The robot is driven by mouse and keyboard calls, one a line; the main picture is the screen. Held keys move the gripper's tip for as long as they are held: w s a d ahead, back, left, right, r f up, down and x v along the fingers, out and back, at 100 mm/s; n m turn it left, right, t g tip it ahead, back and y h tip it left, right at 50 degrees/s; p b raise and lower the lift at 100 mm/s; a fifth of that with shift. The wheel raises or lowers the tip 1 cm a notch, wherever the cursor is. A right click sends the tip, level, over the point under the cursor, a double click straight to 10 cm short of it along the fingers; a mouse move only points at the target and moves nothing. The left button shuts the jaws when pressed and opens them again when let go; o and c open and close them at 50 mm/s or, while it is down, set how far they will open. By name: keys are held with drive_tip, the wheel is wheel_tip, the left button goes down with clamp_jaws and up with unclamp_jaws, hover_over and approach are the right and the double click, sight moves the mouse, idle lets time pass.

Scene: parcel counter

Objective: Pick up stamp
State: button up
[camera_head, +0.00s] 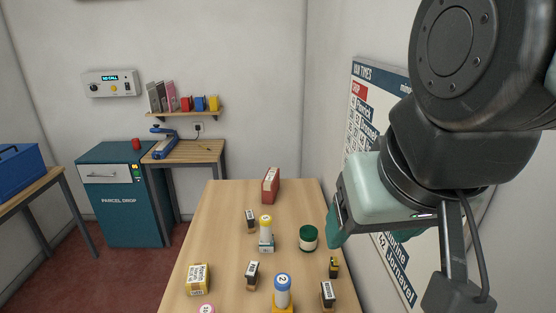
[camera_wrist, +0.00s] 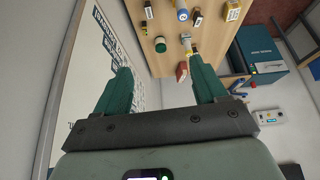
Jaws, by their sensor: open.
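Several small stamp-like blocks with dark labelled tops stand on the wooden table in the head view: a far one (camera_head: 250,218), a middle one (camera_head: 252,272) and a near right one (camera_head: 327,293). I cannot tell which is the named stamp. Two also show in the wrist view, one right of centre (camera_wrist: 197,18) and one further left (camera_wrist: 149,10). My gripper (camera_head: 372,232) hangs at the table's right side by the wall, above and apart from these blocks. In the wrist view my gripper (camera_wrist: 163,78) has its green fingers wide apart with nothing between them.
On the table stand a green jar (camera_head: 308,240), a yellow-topped piece (camera_head: 266,226), a blue-topped piece (camera_head: 282,283), a yellow box (camera_head: 198,281), a red box (camera_head: 270,187) and a small black-yellow item (camera_head: 334,267). The wall poster (camera_head: 362,130) is close beside my arm. The table's far left is clear.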

drive_tip(key=shift+c, duration=0.9)
